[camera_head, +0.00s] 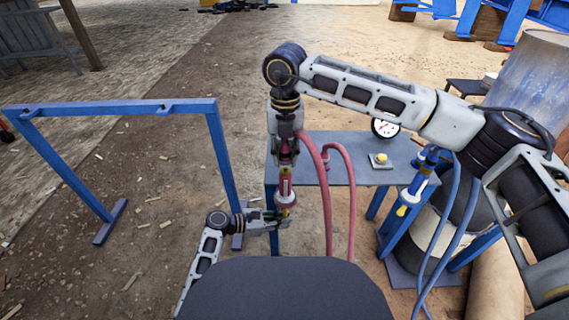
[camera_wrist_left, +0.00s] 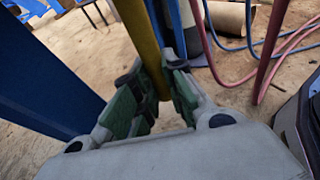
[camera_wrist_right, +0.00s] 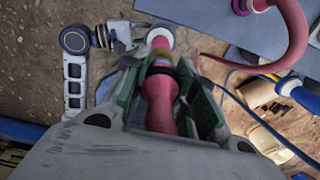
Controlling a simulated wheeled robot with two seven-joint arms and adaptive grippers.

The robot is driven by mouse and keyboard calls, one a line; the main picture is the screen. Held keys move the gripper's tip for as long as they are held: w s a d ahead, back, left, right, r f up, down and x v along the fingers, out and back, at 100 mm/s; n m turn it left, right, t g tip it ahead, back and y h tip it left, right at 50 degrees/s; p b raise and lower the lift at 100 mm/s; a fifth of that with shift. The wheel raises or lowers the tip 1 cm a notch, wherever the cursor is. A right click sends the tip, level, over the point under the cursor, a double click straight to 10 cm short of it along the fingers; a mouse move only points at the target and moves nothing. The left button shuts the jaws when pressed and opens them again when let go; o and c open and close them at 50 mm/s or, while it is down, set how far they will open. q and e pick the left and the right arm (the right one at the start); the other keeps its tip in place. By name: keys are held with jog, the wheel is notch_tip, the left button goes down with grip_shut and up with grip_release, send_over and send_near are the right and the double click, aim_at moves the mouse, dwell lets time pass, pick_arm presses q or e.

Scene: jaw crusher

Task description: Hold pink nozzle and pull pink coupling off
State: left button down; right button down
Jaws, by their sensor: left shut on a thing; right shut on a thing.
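The pink coupling (camera_wrist_right: 160,100) is between the pads of my right gripper (camera_wrist_right: 165,85), which is shut on it from above. In the head view my right gripper (camera_head: 285,150) points straight down at the left end of the table. The pink nozzle (camera_head: 286,186) hangs upright just below, with white and yellow parts. My left gripper (camera_head: 278,218) is lower and shut on the nozzle's yellow lower part (camera_wrist_left: 140,35). Coupling and nozzle are in line; the fingers partly hide the joint, so I cannot tell if they are apart.
A grey-blue table (camera_head: 335,173) carries a gauge (camera_head: 385,127) and a yellow button (camera_head: 381,158). Pink hoses (camera_head: 350,200) hang in front of it. A blue nozzle with a yellow tip (camera_head: 402,210) and blue hoses (camera_head: 460,235) are at the right. A blue frame (camera_head: 120,108) stands left.

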jog(key=shift+r, duration=1.45)
pick_arm(q)
jog(key=c, duration=1.4)
grip_release()
jog(key=shift+a, duration=0.15)
jog(key=v, duration=1.1)
jog(key=shift+s+a+r, duration=0.2)
jog(key=shift+a, duration=0.1)
